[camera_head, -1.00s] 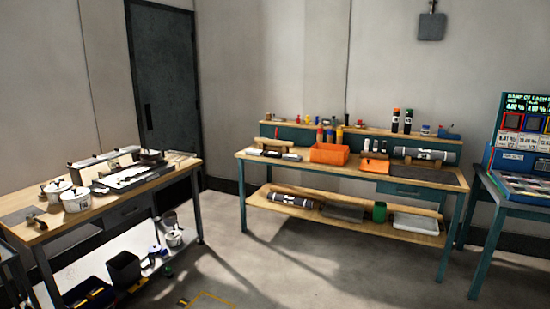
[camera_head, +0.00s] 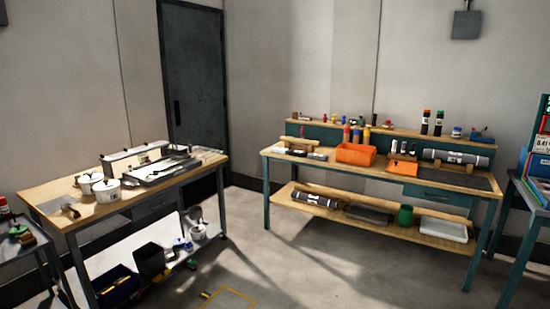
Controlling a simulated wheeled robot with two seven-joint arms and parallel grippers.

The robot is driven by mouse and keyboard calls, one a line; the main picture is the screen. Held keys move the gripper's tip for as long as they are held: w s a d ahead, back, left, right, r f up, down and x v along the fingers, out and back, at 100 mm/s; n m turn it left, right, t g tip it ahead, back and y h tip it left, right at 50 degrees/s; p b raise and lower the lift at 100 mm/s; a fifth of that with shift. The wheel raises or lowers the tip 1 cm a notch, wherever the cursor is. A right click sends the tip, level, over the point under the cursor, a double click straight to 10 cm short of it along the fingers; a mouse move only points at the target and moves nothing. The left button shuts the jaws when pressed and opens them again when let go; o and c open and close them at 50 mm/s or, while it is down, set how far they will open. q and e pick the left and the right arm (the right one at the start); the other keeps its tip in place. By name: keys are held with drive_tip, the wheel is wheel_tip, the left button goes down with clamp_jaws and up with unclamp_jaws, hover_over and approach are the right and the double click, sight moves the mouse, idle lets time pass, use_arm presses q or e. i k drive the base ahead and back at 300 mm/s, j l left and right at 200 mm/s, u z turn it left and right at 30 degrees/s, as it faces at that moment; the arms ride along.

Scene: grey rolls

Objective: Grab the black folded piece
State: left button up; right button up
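I cannot tell for sure which thing is the black folded piece. A dark grey, flattish piece (camera_head: 370,213) lies on the lower shelf of the teal workbench, between a grey roll (camera_head: 315,199) and a green cup (camera_head: 405,215). A dark flat mat (camera_head: 470,179) lies at the right end of the bench top. Another grey roll (camera_head: 455,158) lies behind it. All are across the room from me. Neither of my grippers is in view.
A wooden-topped table (camera_head: 45,190) stands at left with white pots (camera_head: 107,191) and a tray; a black bin (camera_head: 150,260) is on its lower shelf. An orange bin (camera_head: 356,154) sits on the workbench. Open floor (camera_head: 310,270) lies in front. A grey cart is at far left.

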sight(298, 154)
drive_tip(key=i+j, duration=0.1)
drive_tip(key=i, duration=2.8)
drive_tip(key=i+j, duration=0.15)
drive_tip(key=i, duration=2.7)
